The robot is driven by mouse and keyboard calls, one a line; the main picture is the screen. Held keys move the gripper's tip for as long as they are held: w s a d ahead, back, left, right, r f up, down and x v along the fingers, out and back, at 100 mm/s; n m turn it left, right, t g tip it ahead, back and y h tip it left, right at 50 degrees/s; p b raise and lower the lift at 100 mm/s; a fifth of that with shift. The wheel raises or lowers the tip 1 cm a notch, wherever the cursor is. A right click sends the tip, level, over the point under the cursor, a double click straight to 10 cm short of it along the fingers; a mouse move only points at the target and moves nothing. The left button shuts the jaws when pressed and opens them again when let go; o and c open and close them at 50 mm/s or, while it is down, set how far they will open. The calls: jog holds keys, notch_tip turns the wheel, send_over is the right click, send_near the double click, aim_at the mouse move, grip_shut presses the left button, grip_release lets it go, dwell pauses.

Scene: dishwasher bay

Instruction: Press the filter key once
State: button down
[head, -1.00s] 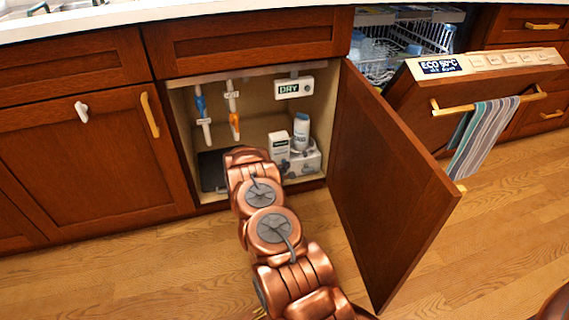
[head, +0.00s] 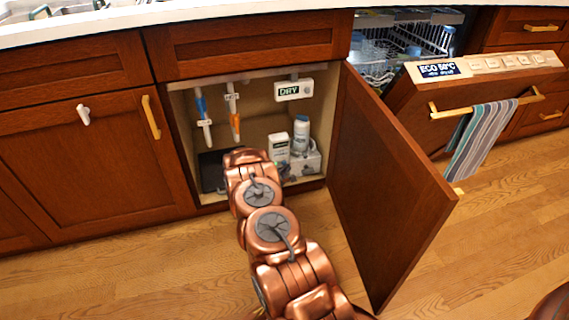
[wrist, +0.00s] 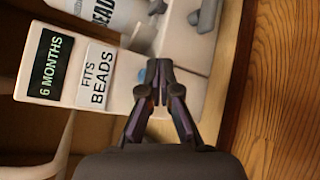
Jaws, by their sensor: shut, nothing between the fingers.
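My gripper (wrist: 159,72) is shut and empty in the wrist view. Its fingertips are in front of the white items inside the open cabinet, near a pale box with a dark label (wrist: 50,65) reading "6 MONTHS" and a white label (wrist: 97,76) reading "FITS BEADS". I cannot tell if the tips touch anything. In the head view my arm hides the gripper. Several small keys (head: 510,59) line the dishwasher panel beside a display (head: 438,69) reading "ECO 50°C". Their lettering is too small to read, so I cannot tell which is the filter key.
A white bottle (head: 301,132) and a white carton (head: 279,146) stand in the cabinet, below a unit (head: 294,90) reading "DRY". Blue and orange valve handles hang at its left. The open cabinet door (head: 385,190) stands between my arm and the open dishwasher. A striped towel (head: 481,138) hangs there.

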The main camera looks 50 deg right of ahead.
jog(key=shift+s+a, duration=0.1)
jog(key=shift+s, duration=0.15)
jog(key=s+a+p, duration=0.1)
jog(key=s, duration=0.1)
jog(key=s+a+p, duration=0.1)
jog(key=s, duration=0.1)
jog(key=shift+s+a, duration=0.1)
jog(key=shift+a, duration=0.05)
dwell(0.5)
dwell(0.7)
